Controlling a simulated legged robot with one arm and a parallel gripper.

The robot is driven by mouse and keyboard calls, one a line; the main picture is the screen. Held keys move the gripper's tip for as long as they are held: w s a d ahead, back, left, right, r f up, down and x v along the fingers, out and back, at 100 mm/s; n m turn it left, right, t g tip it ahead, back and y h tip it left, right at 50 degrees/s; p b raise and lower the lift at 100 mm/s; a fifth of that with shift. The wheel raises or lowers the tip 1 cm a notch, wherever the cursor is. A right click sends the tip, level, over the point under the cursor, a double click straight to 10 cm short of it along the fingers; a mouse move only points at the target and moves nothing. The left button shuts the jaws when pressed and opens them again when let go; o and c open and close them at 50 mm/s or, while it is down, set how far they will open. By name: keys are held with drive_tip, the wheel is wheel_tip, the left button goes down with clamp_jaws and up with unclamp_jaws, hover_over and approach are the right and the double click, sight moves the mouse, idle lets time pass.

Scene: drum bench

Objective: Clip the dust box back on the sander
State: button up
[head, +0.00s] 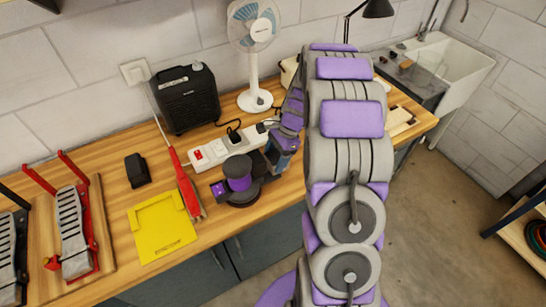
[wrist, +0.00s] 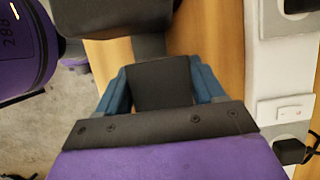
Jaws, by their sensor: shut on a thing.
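The sander (head: 239,178) stands on the wooden bench, with a purple body, dark top and dark round base. Its purple side, with printed marks, shows at the left of the wrist view (wrist: 25,50). My gripper (head: 274,160) is just right of the sander. In the wrist view my gripper (wrist: 160,75) has its blue fingers shut on a dark box, which I take for the dust box (wrist: 160,85). The box's far end is close to a dark part of the sander (wrist: 125,20); I cannot tell if they are clipped together. The box is hardly visible in the head view.
A white power strip (head: 225,146) lies behind the sander. A red-handled tool (head: 184,183), yellow sheet (head: 161,225) and small black block (head: 137,170) lie to the left.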

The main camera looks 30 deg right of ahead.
drive_tip(key=shift+f, duration=0.25)
drive_tip(key=shift+a, duration=0.8)
drive_tip(key=shift+s+d, duration=0.1)
drive_tip(key=shift+d, duration=0.45)
drive_tip(key=shift+s+a, duration=0.2)
drive_tip(key=shift+a, duration=0.5)
drive_tip(key=shift+s+d, duration=0.15)
drive_tip(key=shift+s, duration=0.05)
drive_tip(key=shift+s+a, duration=0.2)
drive_tip(key=shift+a, duration=0.25)
